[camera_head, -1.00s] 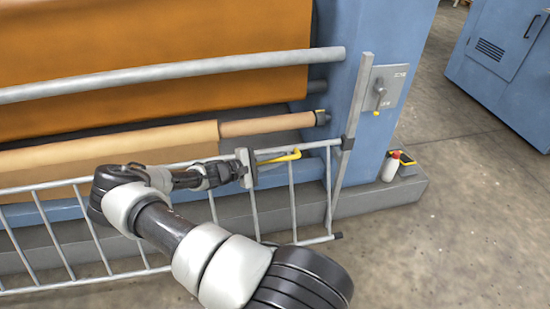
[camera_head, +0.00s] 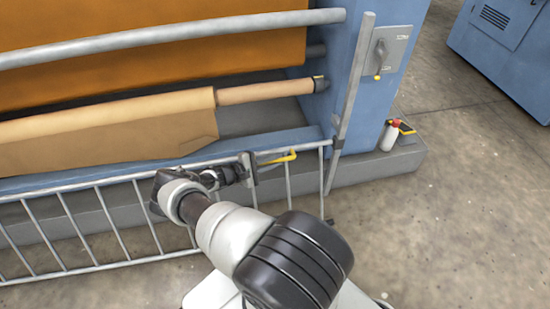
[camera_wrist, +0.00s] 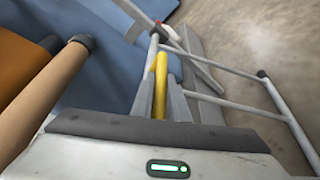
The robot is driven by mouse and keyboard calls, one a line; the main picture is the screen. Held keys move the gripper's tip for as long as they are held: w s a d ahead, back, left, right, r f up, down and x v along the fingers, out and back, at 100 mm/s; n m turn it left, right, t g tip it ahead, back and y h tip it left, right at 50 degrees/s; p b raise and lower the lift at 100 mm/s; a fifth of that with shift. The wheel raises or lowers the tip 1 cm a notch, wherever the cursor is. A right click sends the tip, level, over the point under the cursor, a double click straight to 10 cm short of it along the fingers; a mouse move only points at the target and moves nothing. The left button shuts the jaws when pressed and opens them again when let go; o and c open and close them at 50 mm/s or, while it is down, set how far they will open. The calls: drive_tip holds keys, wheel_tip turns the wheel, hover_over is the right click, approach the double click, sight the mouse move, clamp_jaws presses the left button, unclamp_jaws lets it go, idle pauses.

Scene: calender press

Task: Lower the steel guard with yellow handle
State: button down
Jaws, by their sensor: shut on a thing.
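The steel guard (camera_head: 107,222) is a grey barred frame in front of the blue machine, its top rail below the brown roll. Its yellow handle (camera_head: 280,158) sits near the right end of the top rail. My gripper (camera_head: 252,167) is at the left part of the handle. In the wrist view, my gripper (camera_wrist: 160,104) has its two fingers on either side of the yellow handle (camera_wrist: 160,75) and is shut on it. Bars of the guard (camera_wrist: 235,100) run off to the right there.
An upright grey post (camera_head: 352,90) stands at the guard's right end. A lever switch (camera_head: 379,60) is on the blue side frame. Concrete floor at right is clear.

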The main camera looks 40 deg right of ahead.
drive_tip(key=shift+w, duration=0.1)
drive_tip(key=c, duration=1.7)
unclamp_jaws()
drive_tip(key=shift+a, duration=0.1)
drive_tip(key=p+v, duration=0.1)
drive_tip(key=v, duration=1.6)
drive_tip(key=shift+a+r+p, duration=0.1)
drive_tip(key=shift+a+p, duration=0.05)
drive_tip(key=shift+p, duration=0.2)
drive_tip(key=shift+w, duration=0.1)
